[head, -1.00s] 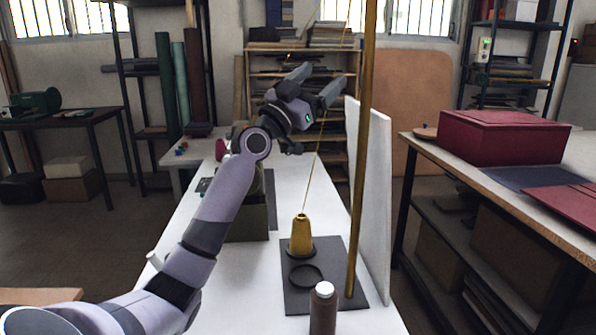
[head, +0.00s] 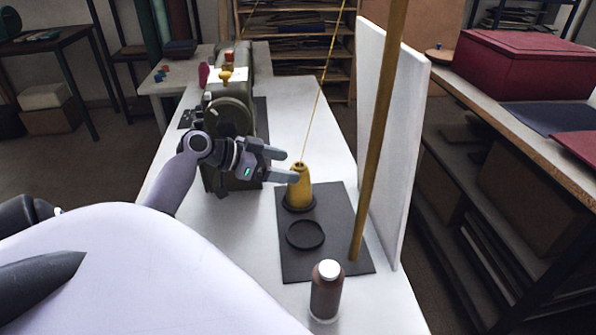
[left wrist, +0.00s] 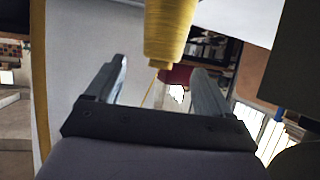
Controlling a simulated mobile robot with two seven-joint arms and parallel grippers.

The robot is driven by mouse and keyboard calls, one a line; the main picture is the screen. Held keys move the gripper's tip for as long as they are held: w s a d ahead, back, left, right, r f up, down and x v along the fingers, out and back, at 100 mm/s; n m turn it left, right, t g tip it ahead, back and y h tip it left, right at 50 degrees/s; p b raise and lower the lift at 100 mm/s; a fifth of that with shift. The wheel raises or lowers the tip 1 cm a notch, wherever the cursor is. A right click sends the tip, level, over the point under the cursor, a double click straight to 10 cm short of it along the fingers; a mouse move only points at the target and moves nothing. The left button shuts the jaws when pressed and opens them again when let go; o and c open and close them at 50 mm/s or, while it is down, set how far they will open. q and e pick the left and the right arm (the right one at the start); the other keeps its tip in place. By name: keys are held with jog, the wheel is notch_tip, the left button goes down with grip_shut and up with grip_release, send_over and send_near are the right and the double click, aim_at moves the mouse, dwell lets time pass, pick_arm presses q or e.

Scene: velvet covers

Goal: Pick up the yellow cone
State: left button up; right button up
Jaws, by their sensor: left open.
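The yellow cone (head: 299,189) is wound with yellow thread and stands upright on a dark round holder on a dark base plate (head: 334,217). A thread runs up from its top. My left gripper (head: 288,166) is open, its fingers pointing right at the upper part of the cone, from the left side. In the left wrist view the cone (left wrist: 170,35) shows upside down, beyond and between the open fingertips (left wrist: 159,66); nothing is gripped. I cannot tell whether a finger touches it. My right gripper is not in view.
An empty dark ring holder (head: 305,235) lies in front of the cone. A brass pole (head: 376,140) and a white upright panel (head: 392,150) stand to the right. A brown bottle (head: 326,294) is at the front. A green sewing machine (head: 232,105) stands behind left.

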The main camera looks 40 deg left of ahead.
aim_at(306, 171)
pick_arm(q)
jog(key=shift+p+x, duration=0.55)
jog(key=shift+x, duration=2.95)
jog(key=shift+a+f, duration=0.1)
jog(key=shift+f, duration=0.05)
jog(key=c, duration=1.1)
jog(key=shift+o, duration=0.2)
